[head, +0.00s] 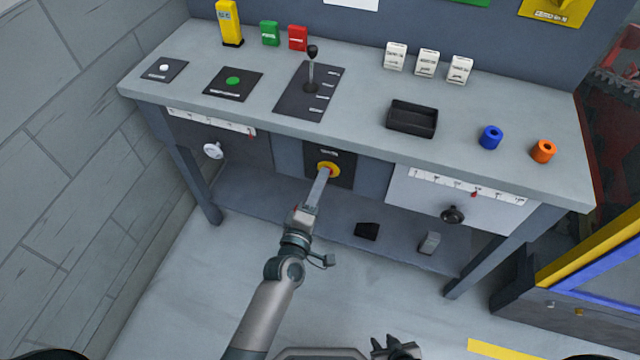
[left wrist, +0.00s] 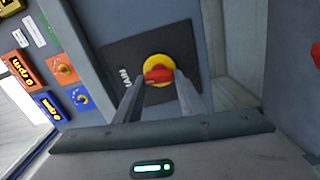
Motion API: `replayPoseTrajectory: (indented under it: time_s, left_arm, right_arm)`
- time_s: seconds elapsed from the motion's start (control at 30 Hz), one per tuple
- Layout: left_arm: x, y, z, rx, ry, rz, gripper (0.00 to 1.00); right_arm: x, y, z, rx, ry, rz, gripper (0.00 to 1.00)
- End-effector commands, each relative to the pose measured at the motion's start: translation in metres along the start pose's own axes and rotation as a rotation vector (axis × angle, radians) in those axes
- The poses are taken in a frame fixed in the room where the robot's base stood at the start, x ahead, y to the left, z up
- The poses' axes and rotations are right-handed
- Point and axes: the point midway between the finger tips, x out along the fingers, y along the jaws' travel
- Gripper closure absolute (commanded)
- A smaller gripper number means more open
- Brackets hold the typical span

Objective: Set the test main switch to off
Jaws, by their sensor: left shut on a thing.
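The main switch is a red rotary handle (left wrist: 158,74) on a yellow round base (left wrist: 152,59). It sits on a dark square plate (left wrist: 120,58) marked MAIN in the left wrist view. In the head view its yellow ring (head: 335,166) shows on the dark panel under the bench top. My left gripper (head: 325,173) reaches up to it from below. In the left wrist view its two long fingers (left wrist: 160,82) are shut on the red handle, one on each side. The handle's exact angle is hard to tell. A dark jagged shape of mine, possibly my right gripper (head: 396,348), shows at the bottom edge.
Drawers with scales flank the switch panel. A lower shelf (head: 300,205) runs beneath. The floor in front is clear.

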Motion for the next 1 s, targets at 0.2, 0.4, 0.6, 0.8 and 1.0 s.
replayPoseTrajectory:
  time_s: [0.2,0.4,0.6,0.8,1.0]
  left_arm:
    - [-0.0004,-0.0015,0.0001,-0.101,-0.001,-0.002,0.86]
    - [-0.0004,-0.0016,0.0001,-0.136,-0.001,-0.002,0.86]
    - [-0.0004,-0.0016,0.0001,-0.140,-0.001,-0.002,0.86]
    - [-0.0004,-0.0016,0.0001,-0.138,0.000,-0.002,0.55]
    - [-0.0003,-0.0012,0.0000,-0.138,0.000,-0.001,0.45]
  right_arm:
    - [0.0006,0.0002,-0.0001,0.001,-0.004,0.000,0.69]
    - [0.0002,0.0009,-0.0025,0.002,-0.001,0.001,0.69]
    - [-0.0001,0.0012,-0.0033,0.002,0.000,0.002,0.69]
    - [-0.0004,0.0011,-0.0016,0.002,-0.002,0.001,0.69]
    - [-0.0005,0.0009,0.0017,0.002,-0.007,0.001,0.69]
